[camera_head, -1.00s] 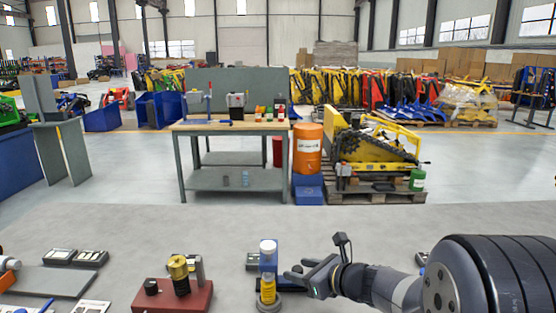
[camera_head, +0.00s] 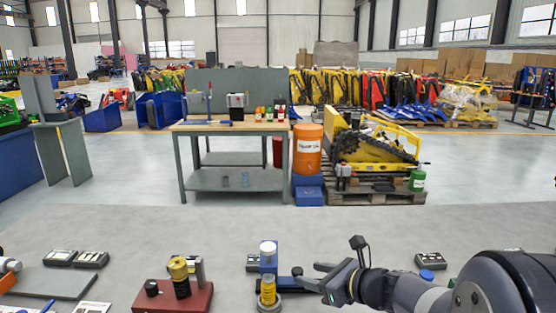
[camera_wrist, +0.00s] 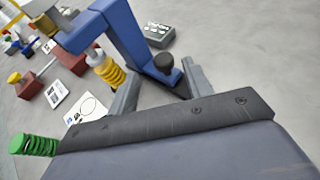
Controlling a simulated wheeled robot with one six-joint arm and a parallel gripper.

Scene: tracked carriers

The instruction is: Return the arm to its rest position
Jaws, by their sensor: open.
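My gripper (camera_head: 309,276) is in the lower right of the head view, to the right of a blue stand (camera_head: 268,262). Its jaws are open and I see nothing held between them. In the wrist view the two grey fingers (camera_wrist: 158,88) spread apart, with the blue stand (camera_wrist: 122,38) and its round black knob (camera_wrist: 160,64) beyond them. The stand carries a white cylinder (camera_head: 268,247) and a yellow spring (camera_head: 268,291). The yellow spring (camera_wrist: 108,72) also shows in the wrist view.
A red block (camera_head: 190,300) with brass and black parts lies left of the stand. A grey box (camera_head: 430,259) and a blue disc (camera_head: 427,275) lie to the right. A green spring (camera_wrist: 34,145) shows in the wrist view. Bare grey surface (camera_head: 340,230) lies behind the gripper.

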